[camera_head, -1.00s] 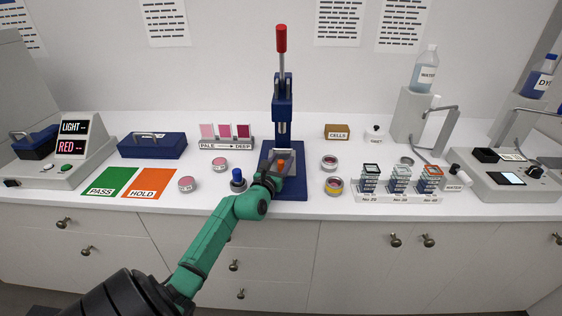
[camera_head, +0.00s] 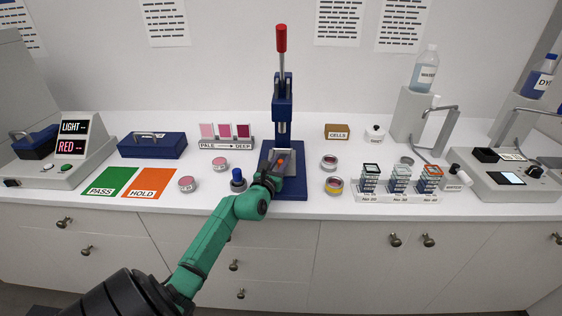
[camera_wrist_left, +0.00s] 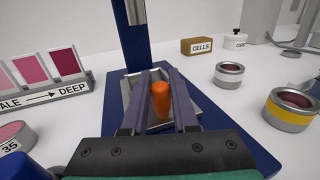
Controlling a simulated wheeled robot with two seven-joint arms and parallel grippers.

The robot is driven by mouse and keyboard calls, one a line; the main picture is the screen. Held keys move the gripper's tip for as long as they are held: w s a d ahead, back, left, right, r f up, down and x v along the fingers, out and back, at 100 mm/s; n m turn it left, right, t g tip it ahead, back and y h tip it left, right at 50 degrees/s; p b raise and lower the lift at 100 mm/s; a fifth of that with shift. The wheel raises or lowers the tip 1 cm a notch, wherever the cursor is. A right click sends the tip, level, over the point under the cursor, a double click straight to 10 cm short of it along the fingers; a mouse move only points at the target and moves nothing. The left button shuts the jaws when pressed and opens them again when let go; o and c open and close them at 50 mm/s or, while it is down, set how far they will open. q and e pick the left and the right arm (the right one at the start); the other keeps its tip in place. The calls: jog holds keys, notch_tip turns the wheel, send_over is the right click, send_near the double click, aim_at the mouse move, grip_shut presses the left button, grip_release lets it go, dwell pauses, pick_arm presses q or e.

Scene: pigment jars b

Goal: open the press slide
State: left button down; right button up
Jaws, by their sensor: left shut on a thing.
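The blue press (camera_head: 282,105) stands upright at the middle of the counter, with a red-tipped lever on top. Its grey metal slide (camera_wrist_left: 190,100) lies on the blue base (camera_wrist_left: 226,150) in the left wrist view. An orange knob (camera_wrist_left: 160,101) stands at the slide's front. My left gripper (camera_head: 275,172) reaches in from the front, and its two fingers are shut on the orange knob, one on each side of it. The fingers hide part of the slide. My right gripper is not in view.
Small round jars stand on both sides of the press base, including a yellow-banded jar (camera_head: 334,185) at right and a blue-knobbed item (camera_head: 238,180) close to my left arm. A swatch stand (camera_head: 227,143) and a CELLS box (camera_head: 337,132) stand behind.

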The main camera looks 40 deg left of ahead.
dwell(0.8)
pick_arm(q)
jog(key=shift+s+d+p, duration=0.3)
jog(key=shift+p, duration=0.1)
jog(key=s+d+p, duration=0.2)
jog(key=s, duration=0.1)
jog(key=shift+d, duration=0.15)
jog(key=s+d, duration=0.1)
jog(key=s+d+p, duration=0.1)
jog(key=s, duration=0.1)
jog(key=s+d, duration=0.1)
jog(key=shift+s+d+p, duration=0.25)
jog(key=shift+s+p, duration=0.1)
jog(key=shift+s+d, duration=0.2)
jog(key=shift+s, duration=0.1)
jog(key=c, duration=0.7)
grip_release()
